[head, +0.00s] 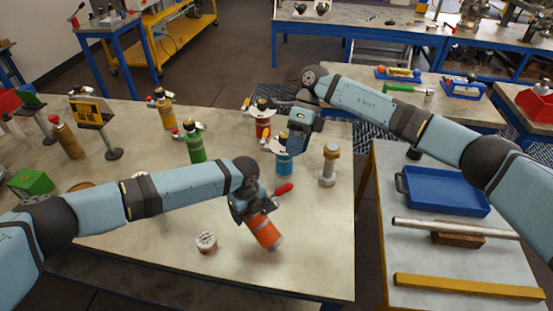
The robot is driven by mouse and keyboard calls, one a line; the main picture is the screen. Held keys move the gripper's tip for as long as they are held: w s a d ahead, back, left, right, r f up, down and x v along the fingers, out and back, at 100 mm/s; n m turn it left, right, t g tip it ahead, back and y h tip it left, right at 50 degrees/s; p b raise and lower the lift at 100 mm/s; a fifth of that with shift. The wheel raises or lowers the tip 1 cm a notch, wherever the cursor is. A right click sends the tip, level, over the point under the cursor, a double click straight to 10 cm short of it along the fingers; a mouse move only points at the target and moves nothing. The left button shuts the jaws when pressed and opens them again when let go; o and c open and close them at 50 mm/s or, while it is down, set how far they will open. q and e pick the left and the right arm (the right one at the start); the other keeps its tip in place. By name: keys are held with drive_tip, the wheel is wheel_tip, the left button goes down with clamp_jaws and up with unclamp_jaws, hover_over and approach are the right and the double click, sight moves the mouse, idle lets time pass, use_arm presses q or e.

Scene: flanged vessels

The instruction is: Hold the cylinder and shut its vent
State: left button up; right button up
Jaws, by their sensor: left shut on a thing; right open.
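My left gripper (250,204) is near the middle of the table and shut on an orange cylinder (264,233). The cylinder is tilted, its lower end toward the table's front; I cannot tell whether it touches the table. Its upper end is hidden by the gripper, so its vent is not clearly visible. A red handle (284,188) shows just beyond the gripper; I cannot tell what it belongs to. My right gripper (293,143) is open, pointing down over a blue cylinder (284,166) whose top is hidden behind it.
Green (195,148), yellow (164,112) and red (262,124) vessels stand further back. The table's front right is clear. A side bench holds a blue tray (443,191).

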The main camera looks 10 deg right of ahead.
use_arm(q)
drive_tip(key=shift+r, duration=0.1)
idle(0.7)
drive_tip(key=o, duration=1.4)
drive_tip(key=shift+c, duration=0.2)
